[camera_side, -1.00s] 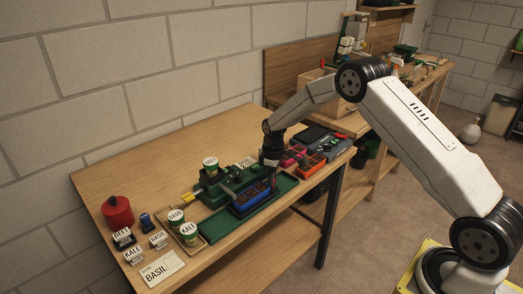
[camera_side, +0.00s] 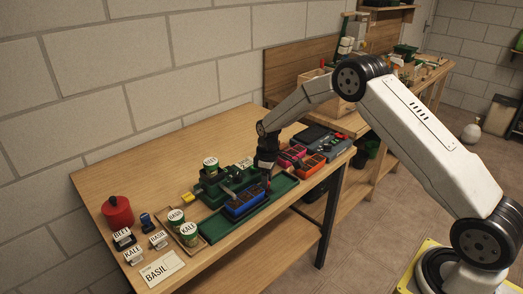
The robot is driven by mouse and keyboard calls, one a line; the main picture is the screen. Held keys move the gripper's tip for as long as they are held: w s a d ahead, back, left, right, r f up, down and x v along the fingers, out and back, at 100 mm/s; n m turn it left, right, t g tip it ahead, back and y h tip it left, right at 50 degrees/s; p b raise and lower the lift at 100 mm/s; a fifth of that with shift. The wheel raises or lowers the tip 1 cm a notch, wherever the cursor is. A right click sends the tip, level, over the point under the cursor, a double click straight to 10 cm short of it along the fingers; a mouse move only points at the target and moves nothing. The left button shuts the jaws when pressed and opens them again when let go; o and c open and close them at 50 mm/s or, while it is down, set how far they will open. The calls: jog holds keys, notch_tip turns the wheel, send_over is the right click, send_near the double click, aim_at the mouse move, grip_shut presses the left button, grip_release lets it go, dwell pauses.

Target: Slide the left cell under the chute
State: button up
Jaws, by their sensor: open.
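A blue cell tray (camera_side: 243,209) with dark cells lies on the long green base (camera_side: 214,228), in front of a green machine (camera_side: 206,190). A labelled green tin (camera_side: 210,162) stands on top of the machine. A grey arm-like part, perhaps the chute (camera_side: 229,191), reaches from the machine toward the tray's left part; I cannot tell which cell is under it. My gripper (camera_side: 267,190) points down at the tray's right end, open. Its fingertips are small and dark, and I cannot tell whether they touch the tray.
Two labelled tins (camera_side: 188,234) stand in a wooden tray at the left. A red pot (camera_side: 118,212), small label blocks (camera_side: 133,255) and a BASIL card (camera_side: 161,269) lie further left. Pink and orange trays (camera_side: 311,165) sit close to the right of my gripper.

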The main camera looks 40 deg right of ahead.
jog(key=shift+w+d+r, duration=0.1)
jog(key=shift+d+r, duration=0.05)
jog(key=shift+r, duration=3.55)
jog(key=shift+s+a+r, duration=0.35)
jog(key=shift+s, duration=0.2)
jog(key=s+a+r+m+t, duration=0.1)
jog(key=s+a+m, duration=0.1)
jog(key=s, duration=1)
jog(key=s+a+r+m+t, duration=0.1)
jog(key=s+a, duration=0.4)
jog(key=s, duration=0.7)
jog(key=shift+s+r+m+t, duration=0.35)
jog(key=shift+r+m, duration=0.45)
jog(key=shift+m, duration=0.4)
jog(key=shift+w, duration=0.1)
